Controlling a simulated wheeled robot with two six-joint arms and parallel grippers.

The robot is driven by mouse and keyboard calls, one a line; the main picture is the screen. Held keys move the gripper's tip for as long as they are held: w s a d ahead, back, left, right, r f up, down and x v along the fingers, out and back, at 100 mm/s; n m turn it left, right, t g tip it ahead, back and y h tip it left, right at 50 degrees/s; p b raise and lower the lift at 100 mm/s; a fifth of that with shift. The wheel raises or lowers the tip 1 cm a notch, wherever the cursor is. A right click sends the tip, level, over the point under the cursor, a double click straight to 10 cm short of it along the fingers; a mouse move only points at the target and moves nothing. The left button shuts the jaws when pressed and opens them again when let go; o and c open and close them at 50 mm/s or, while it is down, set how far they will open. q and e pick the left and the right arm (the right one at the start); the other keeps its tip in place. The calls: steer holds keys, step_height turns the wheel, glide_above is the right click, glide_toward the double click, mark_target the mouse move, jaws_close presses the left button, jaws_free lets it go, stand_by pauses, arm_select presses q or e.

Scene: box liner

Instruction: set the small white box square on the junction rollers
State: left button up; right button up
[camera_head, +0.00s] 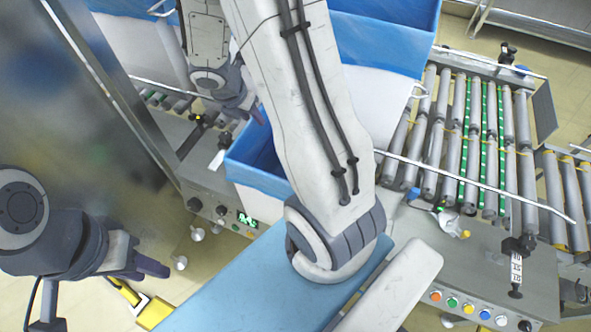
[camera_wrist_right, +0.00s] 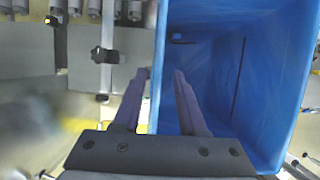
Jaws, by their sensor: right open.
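A blue-lined box (camera_head: 262,178), which I take to be the small white box, stands at the left-centre of the head view, partly hidden behind my arm. In the right wrist view its blue inside (camera_wrist_right: 215,60) fills the right half. My right gripper (camera_head: 254,108) is open over its rim; in the wrist view the fingers (camera_wrist_right: 160,75) lie on either side of the box's near wall, and contact cannot be told. My left gripper (camera_head: 150,266) hangs at the lower left, away from the box. The junction rollers (camera_head: 452,130) show at the right.
A larger white box with a blue liner (camera_head: 395,42) stands behind my right arm. A thin rail (camera_head: 480,183) runs along the rollers' near side. Coloured buttons (camera_head: 469,308) sit on the conveyor's front panel. A tall metal panel (camera_head: 75,110) bounds the left.

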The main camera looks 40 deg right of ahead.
steer(key=shift+b+x, duration=0.7)
steer(key=shift+x, duration=2)
steer(key=shift+w+d+f, duration=0.1)
steer(key=shift+f, duration=0.1)
jaws_close()
